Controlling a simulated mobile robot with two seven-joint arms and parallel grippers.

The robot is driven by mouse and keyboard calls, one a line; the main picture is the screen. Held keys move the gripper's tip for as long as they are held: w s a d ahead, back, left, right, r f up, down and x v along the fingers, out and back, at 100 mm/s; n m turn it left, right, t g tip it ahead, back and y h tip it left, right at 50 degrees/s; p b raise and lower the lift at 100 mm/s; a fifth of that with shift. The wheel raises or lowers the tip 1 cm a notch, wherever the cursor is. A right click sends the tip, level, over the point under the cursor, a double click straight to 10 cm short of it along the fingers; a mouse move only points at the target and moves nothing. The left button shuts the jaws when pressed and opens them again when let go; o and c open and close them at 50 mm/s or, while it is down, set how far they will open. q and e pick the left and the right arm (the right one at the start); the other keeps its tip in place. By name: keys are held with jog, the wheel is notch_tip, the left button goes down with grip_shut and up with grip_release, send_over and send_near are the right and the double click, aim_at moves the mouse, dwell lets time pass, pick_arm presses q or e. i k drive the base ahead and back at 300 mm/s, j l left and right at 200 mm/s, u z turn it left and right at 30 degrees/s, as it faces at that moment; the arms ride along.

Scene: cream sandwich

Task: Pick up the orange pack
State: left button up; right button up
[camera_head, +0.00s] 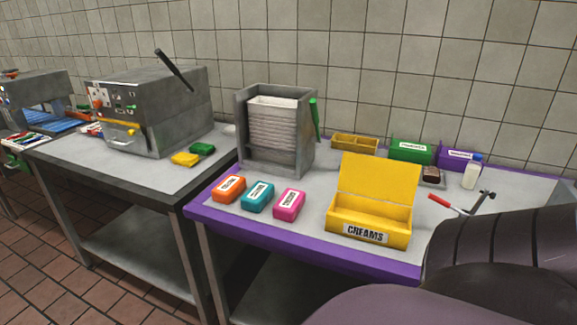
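The orange pack (229,188) lies on the near left corner of the purple-edged table (290,238), with a white label on top. A teal pack (257,197) and a pink pack (289,204) lie in a row to its right, with small gaps between them. Neither of my grippers is in view. A dark, ribbed part of my arm fills the lower right corner and hides that part of the table.
A red-handled tool (445,203) lies at the right. A second table (130,172) with a grey machine (150,108) stands at left.

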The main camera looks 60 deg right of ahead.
aim_at(232, 186)
jog(key=z, duration=1.55)
